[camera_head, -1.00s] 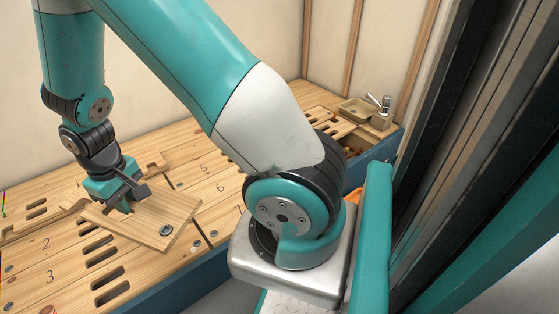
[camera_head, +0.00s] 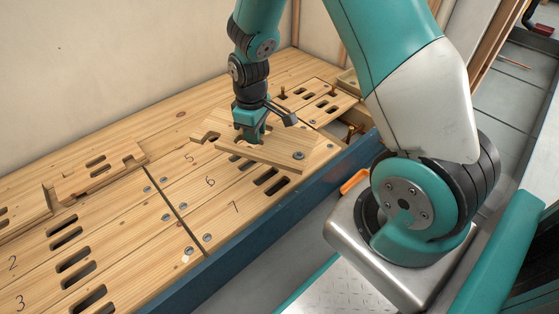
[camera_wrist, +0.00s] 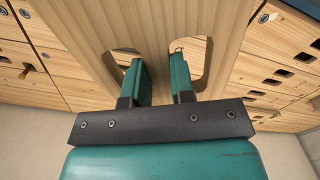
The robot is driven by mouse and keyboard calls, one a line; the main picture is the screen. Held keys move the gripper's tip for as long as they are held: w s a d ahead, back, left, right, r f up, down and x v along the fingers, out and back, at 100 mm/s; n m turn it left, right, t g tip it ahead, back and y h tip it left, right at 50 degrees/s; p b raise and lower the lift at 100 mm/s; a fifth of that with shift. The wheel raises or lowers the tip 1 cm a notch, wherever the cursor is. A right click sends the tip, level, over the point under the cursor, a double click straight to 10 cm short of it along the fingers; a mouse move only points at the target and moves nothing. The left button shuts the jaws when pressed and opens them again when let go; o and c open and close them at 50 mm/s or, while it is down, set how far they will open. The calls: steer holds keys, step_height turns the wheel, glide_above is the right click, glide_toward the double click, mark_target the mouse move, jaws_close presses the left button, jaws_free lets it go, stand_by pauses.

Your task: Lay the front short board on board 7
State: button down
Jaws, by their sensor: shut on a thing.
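My gripper (camera_head: 250,137) is shut on a short wooden board (camera_head: 275,153), with its fingers through slots in it. The board has a notched left end and a screw head near its right end. It is held over the far part of boards 6 and 7; the gap beneath it is hard to judge. In the wrist view, the fingers (camera_wrist: 160,78) grip the strip of the short board (camera_wrist: 158,25) between two slots. Board 7 (camera_head: 222,222) lies along the bench's front edge, its number and slots visible; the held board hides part of its far end.
Another notched short board (camera_head: 98,178) lies at the back left. Board 6 (camera_head: 195,190) lies behind board 7. Further right are a slotted piece (camera_head: 322,105) and upright pegs (camera_head: 333,91). A blue rail (camera_head: 225,250) edges the bench.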

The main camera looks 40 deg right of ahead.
steer(key=w+d+f+n+b, duration=0.1)
steer(key=d+f+n+b, duration=0.25)
steer(key=f+n, duration=0.3)
steer(key=d+f+n+b, duration=0.2)
steer(key=f+n+b, duration=0.2)
steer(key=f+n, duration=0.25)
steer(key=b, duration=0.6)
glide_above(272, 180)
step_height(272, 180, down, 6)
steer(key=shift+s+a+f, duration=0.1)
steer(key=shift+f, duration=0.15)
steer(key=shift+r, duration=0.15)
steer(key=shift+p, duration=1)
steer(key=shift+f, duration=0.25)
steer(key=shift+f+b, duration=0.5)
steer(key=shift+f, duration=0.85)
steer(key=shift+p, duration=0.35)
